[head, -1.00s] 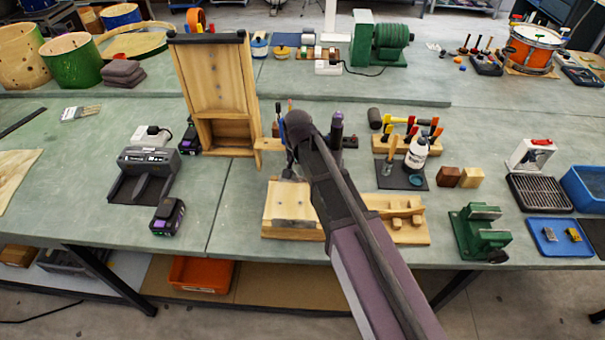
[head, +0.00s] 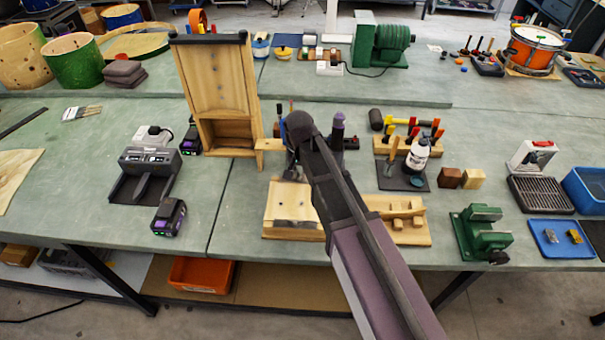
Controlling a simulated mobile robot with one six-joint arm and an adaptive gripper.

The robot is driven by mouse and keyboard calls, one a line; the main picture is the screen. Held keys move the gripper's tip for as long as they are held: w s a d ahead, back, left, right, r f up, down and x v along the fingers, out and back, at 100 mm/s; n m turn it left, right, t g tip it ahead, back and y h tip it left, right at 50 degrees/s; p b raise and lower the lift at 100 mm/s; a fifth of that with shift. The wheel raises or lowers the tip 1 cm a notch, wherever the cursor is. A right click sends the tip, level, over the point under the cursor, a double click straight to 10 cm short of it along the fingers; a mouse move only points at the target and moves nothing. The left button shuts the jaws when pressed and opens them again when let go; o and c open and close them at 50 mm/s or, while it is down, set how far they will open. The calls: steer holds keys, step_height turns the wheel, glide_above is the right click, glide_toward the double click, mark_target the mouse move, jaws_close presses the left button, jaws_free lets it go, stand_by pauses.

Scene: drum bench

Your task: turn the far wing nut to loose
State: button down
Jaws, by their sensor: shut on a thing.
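A pale wooden block fixture (head: 284,203) sits near the bench's front edge, with small dark fittings on its top face. My gripper (head: 293,172) is at the far edge of this block, mostly hidden behind my own arm, which reaches up from the lower right. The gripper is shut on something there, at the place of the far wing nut. The wing nut and the fingertips are too small and covered to make out, so its angle cannot be told.
A tall wooden stand (head: 215,85) rises just behind and left. A wooden piece with pegs (head: 400,222) and a green vise (head: 480,232) lie to the right. A tool rack (head: 392,146) and white bottle (head: 417,154) stand behind right.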

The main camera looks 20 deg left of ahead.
steer(key=shift+w, duration=0.1)
stand_by(0.6)
steer(key=c, duration=0.7)
jaws_free()
steer(key=shift+o, duration=0.2)
